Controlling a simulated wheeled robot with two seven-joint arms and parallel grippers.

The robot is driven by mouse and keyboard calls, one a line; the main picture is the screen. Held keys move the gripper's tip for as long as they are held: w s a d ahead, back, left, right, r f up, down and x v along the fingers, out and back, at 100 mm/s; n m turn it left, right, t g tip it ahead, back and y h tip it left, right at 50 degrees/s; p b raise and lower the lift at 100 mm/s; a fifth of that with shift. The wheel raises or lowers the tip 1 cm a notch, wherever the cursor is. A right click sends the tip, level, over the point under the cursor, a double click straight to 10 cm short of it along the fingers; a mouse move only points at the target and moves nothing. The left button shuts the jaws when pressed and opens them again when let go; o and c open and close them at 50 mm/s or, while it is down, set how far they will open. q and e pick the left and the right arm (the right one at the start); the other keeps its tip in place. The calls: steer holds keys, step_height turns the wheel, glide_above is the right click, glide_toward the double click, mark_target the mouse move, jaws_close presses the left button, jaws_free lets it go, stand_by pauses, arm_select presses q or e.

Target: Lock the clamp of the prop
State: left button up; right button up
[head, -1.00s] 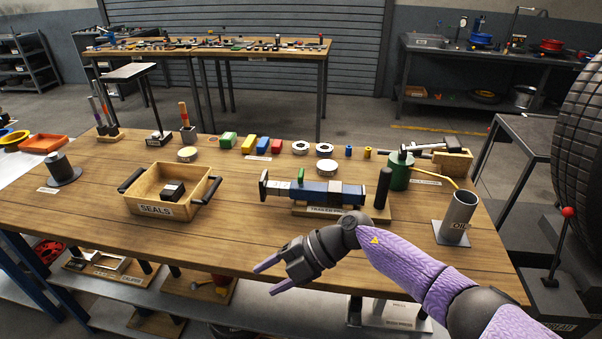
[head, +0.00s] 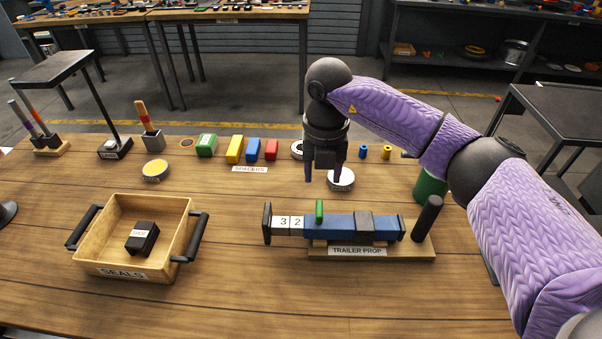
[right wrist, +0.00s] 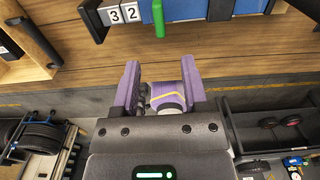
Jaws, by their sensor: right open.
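The trailer prop lies level on a wooden stand on the bench. Its blue body (head: 340,227) has white tiles reading 3 and 2 (head: 290,224) at its left part. A green clamp lever (head: 319,211) stands upright from the prop beside the tiles. The lever also shows at the top of the right wrist view (right wrist: 159,18). My right gripper (head: 323,178) is open and empty, pointing down above the bench. In the head view it appears just above the green lever, apart from it. My left gripper is out of view.
A wooden seals tray (head: 183,222) with a black block (head: 142,238) stands to the left. A black post (head: 428,217) rises at the stand's right end. Spacers (head: 235,149) line the bench's back. A white-topped ring (head: 341,180) lies behind the prop. The bench front is clear.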

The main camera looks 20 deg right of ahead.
mark_target(319, 208)
steer(key=shift+w+f, duration=0.15)
steer(key=shift+w, duration=0.2)
steer(key=f, duration=0.2)
steer(key=f+b, duration=0.1)
steer(key=f, duration=0.5)
steer(key=shift+s+f+b, duration=0.25)
steer(key=shift+s+b, duration=0.1)
steer(key=shift+b, duration=0.05)
steer(key=shift+f, duration=0.5)
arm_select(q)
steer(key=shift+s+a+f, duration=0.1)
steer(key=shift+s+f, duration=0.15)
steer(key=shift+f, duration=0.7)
arm_select(e)
jaws_close()
